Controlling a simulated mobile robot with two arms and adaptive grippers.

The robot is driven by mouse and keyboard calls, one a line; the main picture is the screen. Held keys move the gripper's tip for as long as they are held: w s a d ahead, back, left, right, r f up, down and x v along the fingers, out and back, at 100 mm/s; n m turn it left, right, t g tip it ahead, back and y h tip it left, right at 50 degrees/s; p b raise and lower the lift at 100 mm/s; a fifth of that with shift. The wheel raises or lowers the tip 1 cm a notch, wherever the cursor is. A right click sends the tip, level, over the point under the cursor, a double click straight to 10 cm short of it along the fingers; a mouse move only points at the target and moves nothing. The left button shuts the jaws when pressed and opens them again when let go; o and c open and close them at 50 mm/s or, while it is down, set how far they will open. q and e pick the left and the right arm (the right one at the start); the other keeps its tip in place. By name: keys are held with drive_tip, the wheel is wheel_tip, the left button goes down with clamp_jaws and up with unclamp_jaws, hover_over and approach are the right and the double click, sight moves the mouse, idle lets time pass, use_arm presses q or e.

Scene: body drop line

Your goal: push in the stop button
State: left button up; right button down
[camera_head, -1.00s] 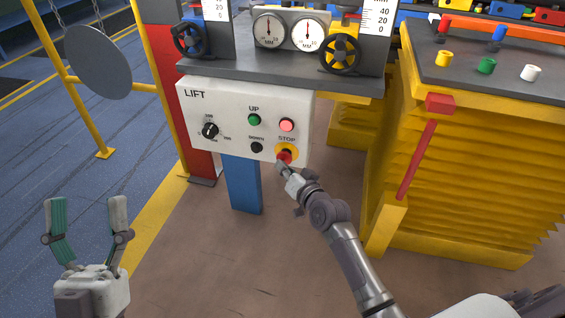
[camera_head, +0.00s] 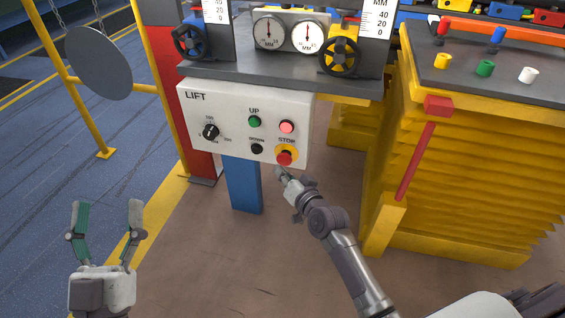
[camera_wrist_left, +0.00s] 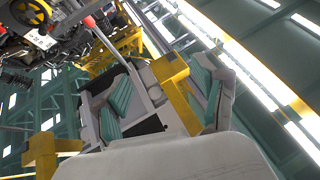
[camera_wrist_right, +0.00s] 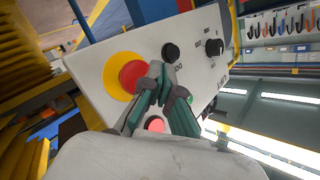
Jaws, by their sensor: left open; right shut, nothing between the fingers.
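The red stop button (camera_head: 285,158) sits on a yellow disc at the lower right of the white LIFT panel (camera_head: 225,140). In the right wrist view the button (camera_wrist_right: 131,75) shows just left of my closed fingertips. My right gripper (camera_head: 280,172) is shut and empty, its tips just below the button in the head view. A small gap seems to separate them; whether the button is pushed in is hard to tell. My left gripper (camera_head: 107,205) is open and empty at the lower left, far from the panel. It also shows open in the left wrist view (camera_wrist_left: 165,85).
The panel also has a green UP button (camera_head: 254,121), a black DOWN button (camera_head: 257,149), a lit pink button (camera_head: 287,126) and a dial (camera_head: 210,132). A yellow ribbed lift (camera_head: 470,170) stands to the right. The floor in front is clear.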

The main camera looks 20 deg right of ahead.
use_arm(q)
drive_tip(key=shift+w+f+g, duration=0.35)
drive_tip(key=shift+f+g, duration=0.25)
drive_tip(key=shift+f, duration=0.05)
use_arm(e)
drive_tip(key=shift+s+a, duration=0.15)
drive_tip(key=shift+s, duration=0.1)
use_arm(q)
wheel_tip(320, 180, down, 12)
drive_tip(key=a+g+y+p, duration=0.1)
drive_tip(key=g+y+p, duration=0.2)
drive_tip(key=g, duration=0.4)
drive_tip(key=shift+a+g, duration=0.3)
drive_tip(key=shift+a, duration=0.1)
use_arm(e)
drive_tip(key=shift+s+a, duration=0.7)
drive_tip(key=shift+s, duration=0.35)
drive_tip(key=shift+s+a, duration=0.7)
drive_tip(key=shift+s, duration=0.3)
use_arm(q)
drive_tip(key=shift+w+r, duration=0.1)
drive_tip(key=shift+r, duration=0.05)
